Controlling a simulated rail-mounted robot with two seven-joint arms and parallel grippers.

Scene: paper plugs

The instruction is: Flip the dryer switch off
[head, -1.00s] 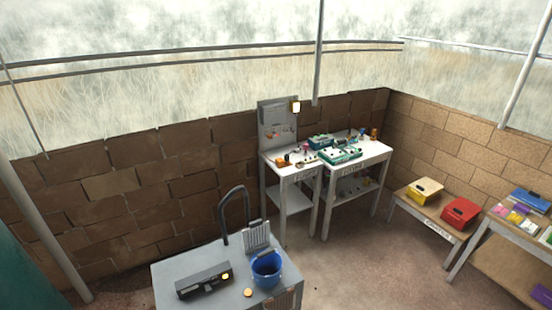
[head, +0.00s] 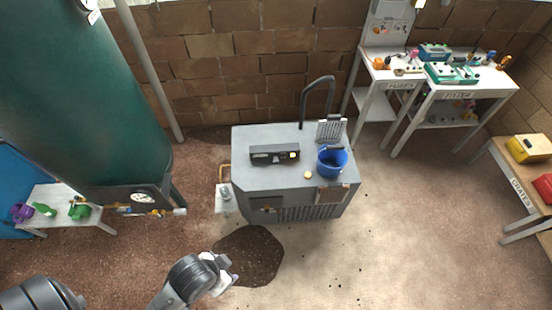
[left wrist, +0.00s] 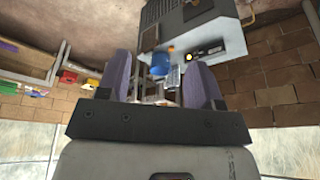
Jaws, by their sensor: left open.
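A grey cabinet (head: 255,138) stands on the floor against the brick wall. A black box (head: 262,159) with small lettering and a lit yellow lamp (head: 293,155) is on its top; the lettering is too small to read. A white plate with a small grey part (head: 225,196) is at the cabinet's left side; I cannot tell whether it is the switch. The cabinet also shows upside down in the left wrist view (left wrist: 215,22). My left gripper (head: 222,274) is in front of the cabinet, apart from it. Its fingers (left wrist: 150,82) are open and empty.
A blue bucket (head: 331,167) and a round orange piece (head: 308,175) are on the cabinet top. A large green tank (head: 75,95) stands at left. White tables (head: 460,92) are back right. A dark patch (head: 250,255) lies on the floor. Open floor spreads at right.

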